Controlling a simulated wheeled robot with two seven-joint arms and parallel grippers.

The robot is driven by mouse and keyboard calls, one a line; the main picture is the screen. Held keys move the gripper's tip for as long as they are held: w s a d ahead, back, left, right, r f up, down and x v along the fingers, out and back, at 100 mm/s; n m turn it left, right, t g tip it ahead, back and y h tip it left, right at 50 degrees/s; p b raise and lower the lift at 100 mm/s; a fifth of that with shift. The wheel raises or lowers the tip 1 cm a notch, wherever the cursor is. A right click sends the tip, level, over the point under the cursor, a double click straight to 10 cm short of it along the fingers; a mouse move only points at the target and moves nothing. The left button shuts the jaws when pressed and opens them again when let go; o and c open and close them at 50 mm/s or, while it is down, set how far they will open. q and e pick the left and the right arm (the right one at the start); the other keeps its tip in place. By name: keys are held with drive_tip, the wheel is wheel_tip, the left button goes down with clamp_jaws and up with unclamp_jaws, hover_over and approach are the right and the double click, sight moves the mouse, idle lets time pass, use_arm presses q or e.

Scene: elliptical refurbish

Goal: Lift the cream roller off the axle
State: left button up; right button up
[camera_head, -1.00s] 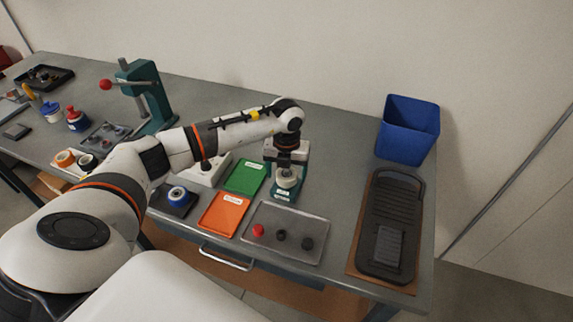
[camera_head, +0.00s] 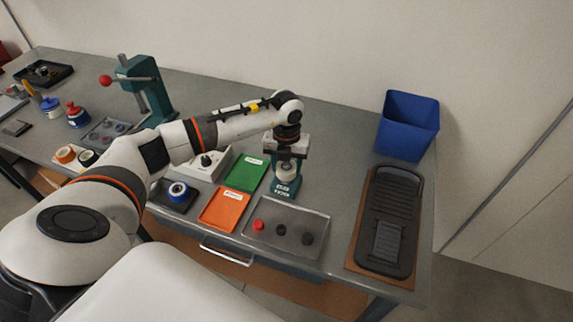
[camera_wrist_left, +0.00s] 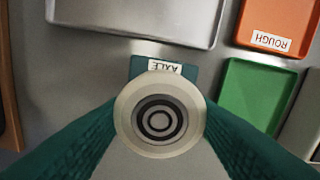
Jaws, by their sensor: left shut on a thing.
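The cream roller (camera_head: 287,171) sits at the green axle stand (camera_head: 284,189), under my left gripper (camera_head: 287,160). In the left wrist view the cream roller (camera_wrist_left: 159,114) is a pale ring around a dark, ringed centre. The stand's label reads AXLE (camera_wrist_left: 165,67). The green fingers of my left gripper (camera_wrist_left: 160,125) are on both sides of the roller and shut on it. I cannot tell whether the roller is still around the axle or just above it. My right gripper is in neither view.
A metal tray (camera_head: 268,240) with a red and two dark pieces lies in front. Green (camera_head: 246,173) and orange (camera_head: 223,210) trays lie to the left. A blue-centred roller (camera_head: 178,190) lies further left. A blue bin (camera_head: 407,126) and a black ribbed board (camera_head: 388,222) are to the right.

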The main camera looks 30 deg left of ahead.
use_arm(q)
drive_tip(key=shift+r+p, duration=1.3)
drive_tip(key=shift+r, duration=0.9)
